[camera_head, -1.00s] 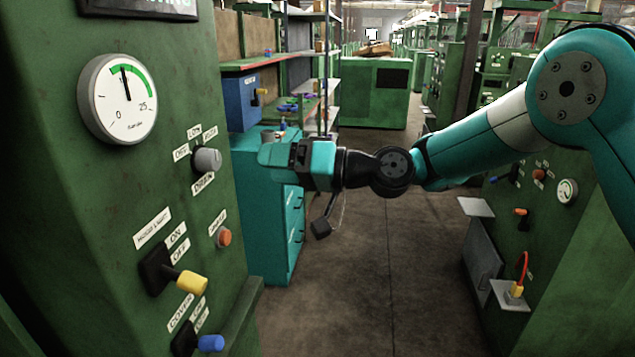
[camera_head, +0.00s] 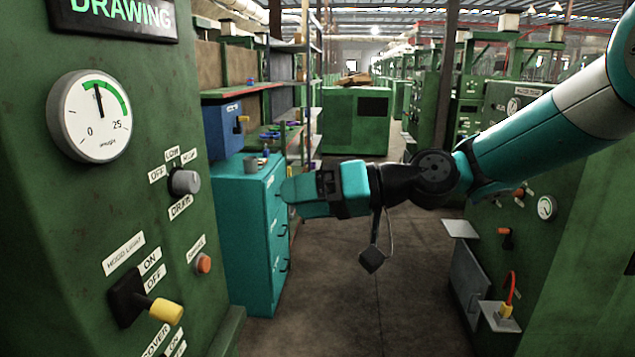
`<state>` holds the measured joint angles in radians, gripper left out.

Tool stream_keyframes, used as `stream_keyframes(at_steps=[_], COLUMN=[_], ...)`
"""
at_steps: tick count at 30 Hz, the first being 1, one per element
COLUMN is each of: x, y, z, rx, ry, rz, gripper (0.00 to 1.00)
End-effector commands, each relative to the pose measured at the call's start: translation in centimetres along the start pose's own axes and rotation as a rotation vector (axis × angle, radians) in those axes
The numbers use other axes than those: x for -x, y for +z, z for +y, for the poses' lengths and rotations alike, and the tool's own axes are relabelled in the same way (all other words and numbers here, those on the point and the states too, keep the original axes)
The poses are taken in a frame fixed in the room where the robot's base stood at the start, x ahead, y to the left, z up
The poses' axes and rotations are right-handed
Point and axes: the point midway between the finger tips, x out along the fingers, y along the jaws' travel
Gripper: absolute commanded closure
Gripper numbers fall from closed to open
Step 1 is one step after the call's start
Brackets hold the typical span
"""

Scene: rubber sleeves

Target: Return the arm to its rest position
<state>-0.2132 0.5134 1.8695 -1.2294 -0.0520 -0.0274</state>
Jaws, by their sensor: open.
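My arm (camera_head: 560,125) reaches in from the right edge across the aisle. Its teal and black gripper (camera_head: 290,193) points left, in front of the teal drawer cabinet in the picture. It appears empty, and its fingers overlap one another in this view. A small dark block (camera_head: 372,260) on a thin cable hangs below the wrist.
A green machine panel (camera_head: 100,220) with a gauge (camera_head: 92,115), a grey knob (camera_head: 185,182) and a yellow-tipped lever (camera_head: 163,311) fills the left. The teal cabinet (camera_head: 245,240) stands behind it. Another green machine (camera_head: 560,250) is at right. The floor (camera_head: 350,310) between is clear.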

Motion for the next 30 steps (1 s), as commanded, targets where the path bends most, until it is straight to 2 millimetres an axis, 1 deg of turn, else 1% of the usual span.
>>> stream_keyframes(at_steps=[1, 2, 3, 5, 6, 8, 9, 12, 15, 18, 19, 21, 25, 26, 27, 28, 29, 30], x=[1.0, 1.7, 2.8, 4.7, 6.2, 8.5, 10.1, 13.6, 16.1, 17.5, 17.8, 18.0, 18.0, 18.0, 18.0, 18.0, 18.0, 18.0], y=[1.3, 2.5, 4.2, 6.8, 8.7, 11.6, 13.4, 17.5, 20.4, 22.0, 22.2, 22.6, 22.6, 22.5, 22.5, 22.5, 22.5, 22.5], z=[-1.6, -2.2, -2.9, -4.0, -4.6, -5.5, -6.0, -7.1, -7.8, -8.2, -8.3, -8.3, -8.3, -8.3, -8.3, -8.3, -8.3, -8.3], rx=[0.019, 0.025, 0.027, 0.024, 0.016, -0.003, -0.020, -0.067, -0.109, -0.136, -0.141, -0.148, -0.148, -0.148, -0.147, -0.147, -0.147, -0.147], ry=[0.061, 0.105, 0.167, 0.260, 0.322, 0.411, 0.467, 0.583, 0.663, 0.704, 0.712, 0.719, 0.719, 0.718, 0.718, 0.718, 0.718, 0.718], rz=[-0.069, -0.117, -0.184, -0.280, -0.341, -0.426, -0.477, -0.581, -0.650, -0.686, -0.692, -0.700, -0.700, -0.700, -0.700, -0.699, -0.699, -0.699], gripper=[0.32, 0.32, 0.32, 0.32, 0.32, 0.32, 0.32, 0.32, 0.32, 0.32, 0.32, 0.32, 0.32, 0.36, 0.46, 0.53, 0.57, 0.57])
